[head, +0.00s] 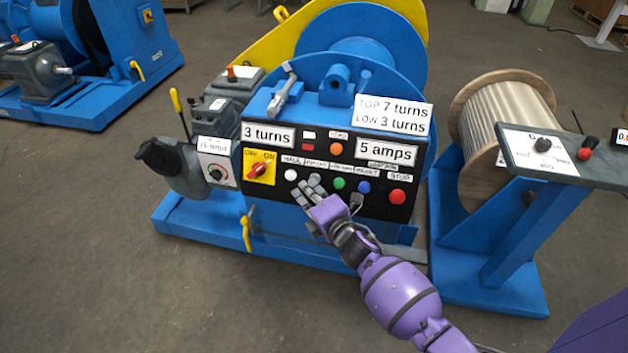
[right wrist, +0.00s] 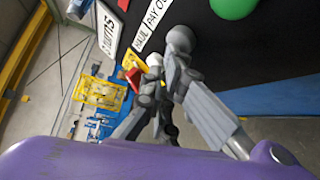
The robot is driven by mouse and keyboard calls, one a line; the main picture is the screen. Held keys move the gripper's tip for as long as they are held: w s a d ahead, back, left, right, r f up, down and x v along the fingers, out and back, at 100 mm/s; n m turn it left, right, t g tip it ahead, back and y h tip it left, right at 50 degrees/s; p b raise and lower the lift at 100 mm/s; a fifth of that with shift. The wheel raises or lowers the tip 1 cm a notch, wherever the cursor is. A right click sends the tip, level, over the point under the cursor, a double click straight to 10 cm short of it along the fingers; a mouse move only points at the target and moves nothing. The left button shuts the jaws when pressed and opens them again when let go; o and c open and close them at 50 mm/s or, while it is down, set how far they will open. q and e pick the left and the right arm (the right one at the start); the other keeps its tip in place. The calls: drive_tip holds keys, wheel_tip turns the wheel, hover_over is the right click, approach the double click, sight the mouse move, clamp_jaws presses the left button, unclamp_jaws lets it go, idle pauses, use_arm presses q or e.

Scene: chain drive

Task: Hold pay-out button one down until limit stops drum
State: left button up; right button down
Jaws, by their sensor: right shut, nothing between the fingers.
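The black control panel (head: 376,208) on the blue winch faces me. Its lower row shows a white button (head: 291,175), a green button (head: 340,183), a blue button (head: 364,187) and a red stop button (head: 398,196). My right gripper (head: 312,187) is shut and empty, its fingertips at the panel between the white and green buttons. In the right wrist view they are close by the "PAY OU…" label (right wrist: 158,12). The fingers hide the button there; I cannot tell whether it is pressed. The blue drum (head: 362,25) stands behind the panel. My left gripper is out of view.
Signs read "3 turns" (head: 268,135), "5 amps" (head: 387,152) and "TOP 7 turns, LOW 3 turns" (head: 393,114). A red switch on a yellow plate (head: 259,167) is left of the buttons. A wooden cable reel (head: 500,105) stands at right.

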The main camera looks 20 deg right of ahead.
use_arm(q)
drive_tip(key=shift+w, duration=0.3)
use_arm(e)
drive_tip(key=shift+w+d+f, duration=0.1)
drive_tip(key=shift+w+d, duration=0.05)
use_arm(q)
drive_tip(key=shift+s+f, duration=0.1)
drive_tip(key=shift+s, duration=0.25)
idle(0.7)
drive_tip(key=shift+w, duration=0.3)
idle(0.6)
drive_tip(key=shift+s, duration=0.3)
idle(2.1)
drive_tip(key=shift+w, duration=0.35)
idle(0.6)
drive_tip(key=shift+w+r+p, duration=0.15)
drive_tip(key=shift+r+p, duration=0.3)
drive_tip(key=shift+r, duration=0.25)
use_arm(e)
drive_tip(key=shift+s+a+r, duration=0.45)
drive_tip(key=shift+s+a, duration=0.05)
drive_tip(key=shift+s, duration=0.2)
